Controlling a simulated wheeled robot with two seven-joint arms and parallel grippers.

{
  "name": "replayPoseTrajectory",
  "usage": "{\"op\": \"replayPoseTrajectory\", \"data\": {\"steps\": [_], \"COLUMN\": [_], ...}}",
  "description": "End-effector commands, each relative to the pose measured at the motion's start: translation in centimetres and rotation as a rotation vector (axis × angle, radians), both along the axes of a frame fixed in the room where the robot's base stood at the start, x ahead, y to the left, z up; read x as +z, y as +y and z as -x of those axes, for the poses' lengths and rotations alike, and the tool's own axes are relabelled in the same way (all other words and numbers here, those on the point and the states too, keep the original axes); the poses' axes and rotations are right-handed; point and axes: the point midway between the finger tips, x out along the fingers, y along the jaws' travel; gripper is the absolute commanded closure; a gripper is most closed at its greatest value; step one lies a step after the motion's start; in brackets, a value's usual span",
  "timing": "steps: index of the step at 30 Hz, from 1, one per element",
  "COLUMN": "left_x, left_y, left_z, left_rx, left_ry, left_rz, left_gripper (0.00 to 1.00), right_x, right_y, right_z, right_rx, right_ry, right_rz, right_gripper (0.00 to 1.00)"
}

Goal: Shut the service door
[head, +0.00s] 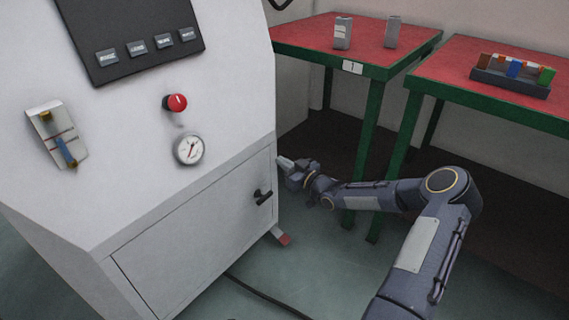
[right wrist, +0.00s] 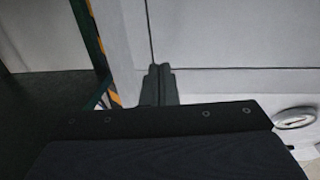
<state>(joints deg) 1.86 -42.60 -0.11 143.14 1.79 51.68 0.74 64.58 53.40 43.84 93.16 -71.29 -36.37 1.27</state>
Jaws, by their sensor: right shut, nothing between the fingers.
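The service door (head: 195,237) is the pale panel low on the front of the white generator cabinet (head: 225,75). Its black handle (head: 263,197) is near its right edge. The door looks flush or nearly flush with the cabinet front, with thin seams around it. My right gripper (head: 283,162) is shut and empty beside the cabinet's right edge, near the door's upper right corner. In the right wrist view its closed fingers (right wrist: 159,84) point at a pale panel with thin seams; I cannot tell whether they touch it. My left gripper is not in view.
Above the door are a gauge (head: 189,149), a red knob (head: 176,102) and a switch (head: 58,135). Two green-framed tables with red tops (head: 330,55) (head: 450,70) stand behind my right arm. A black cable (head: 262,294) lies on the floor.

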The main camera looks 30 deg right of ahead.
Motion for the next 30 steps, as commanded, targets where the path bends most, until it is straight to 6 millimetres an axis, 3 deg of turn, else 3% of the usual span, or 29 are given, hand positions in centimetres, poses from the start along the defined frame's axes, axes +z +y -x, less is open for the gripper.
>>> {"op": "replayPoseTrajectory", "data": {"steps": [18,30], "left_x": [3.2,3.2], "left_y": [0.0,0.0], "left_z": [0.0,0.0], "left_rx": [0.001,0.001], "left_ry": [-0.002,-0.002], "left_rz": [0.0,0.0], "left_gripper": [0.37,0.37], "right_x": [0.1,0.4], "right_y": [-3.1,-2.6], "right_z": [8.5,8.7], "right_rx": [-0.003,0.004], "right_ry": [0.005,0.039], "right_rz": [0.002,0.022], "right_gripper": [1.0,1.0]}}
